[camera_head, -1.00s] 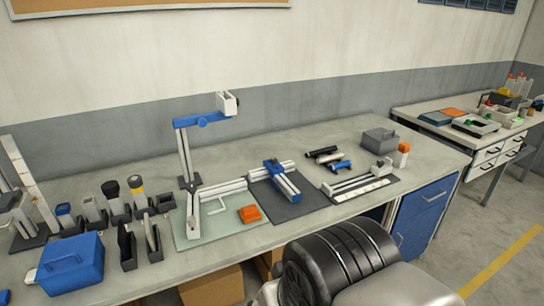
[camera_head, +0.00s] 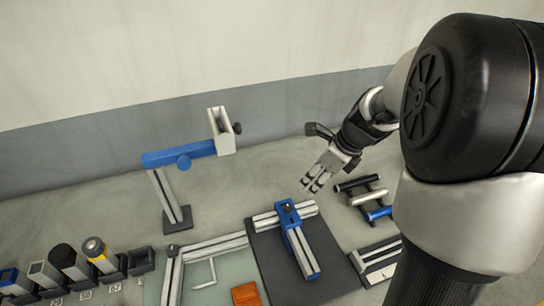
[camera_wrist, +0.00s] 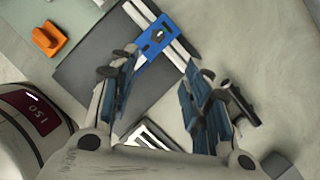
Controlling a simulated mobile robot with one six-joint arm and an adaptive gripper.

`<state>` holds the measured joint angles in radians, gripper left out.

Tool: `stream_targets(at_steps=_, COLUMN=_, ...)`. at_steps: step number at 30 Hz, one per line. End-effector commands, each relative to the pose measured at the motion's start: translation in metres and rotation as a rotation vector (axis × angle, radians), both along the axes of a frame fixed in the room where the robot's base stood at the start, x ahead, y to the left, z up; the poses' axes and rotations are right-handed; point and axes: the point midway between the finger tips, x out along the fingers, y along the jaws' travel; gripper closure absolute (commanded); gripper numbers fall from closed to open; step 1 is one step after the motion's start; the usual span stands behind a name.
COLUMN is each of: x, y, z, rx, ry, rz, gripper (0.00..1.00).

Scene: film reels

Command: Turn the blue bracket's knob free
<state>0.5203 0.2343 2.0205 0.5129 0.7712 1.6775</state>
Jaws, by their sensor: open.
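A blue bracket arm (camera_head: 165,155) sits at the top of an upright metal post (camera_head: 166,192), left of centre in the head view. My gripper (camera_head: 311,188) is open and empty, well to the right of the bracket, above the dark mat's back right. In the wrist view my gripper (camera_wrist: 163,65) points down, with a blue clamp block (camera_wrist: 155,42) on metal rails behind its fingers. The bracket is not in the wrist view.
The blue block and rails (camera_head: 298,248) lie on a dark mat (camera_head: 268,275). Short dark and blue cylinders (camera_head: 357,183) lie right of it. An orange block (camera_head: 245,294) is at the front. Several holders and bottles (camera_head: 66,260) stand left. The wall is behind.

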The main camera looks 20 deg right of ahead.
Motion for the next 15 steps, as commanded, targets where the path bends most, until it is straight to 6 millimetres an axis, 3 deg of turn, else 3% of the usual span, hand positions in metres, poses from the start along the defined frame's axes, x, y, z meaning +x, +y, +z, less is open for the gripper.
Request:
stream_targets(at_steps=5, x=0.005, y=0.003, z=-0.019, rx=0.006, ry=0.004, rz=-0.01, gripper=0.56)
stream_targets(at_steps=15, x=0.028, y=0.019, z=-0.087, rx=0.004, ry=0.005, rz=-0.006, gripper=0.56)
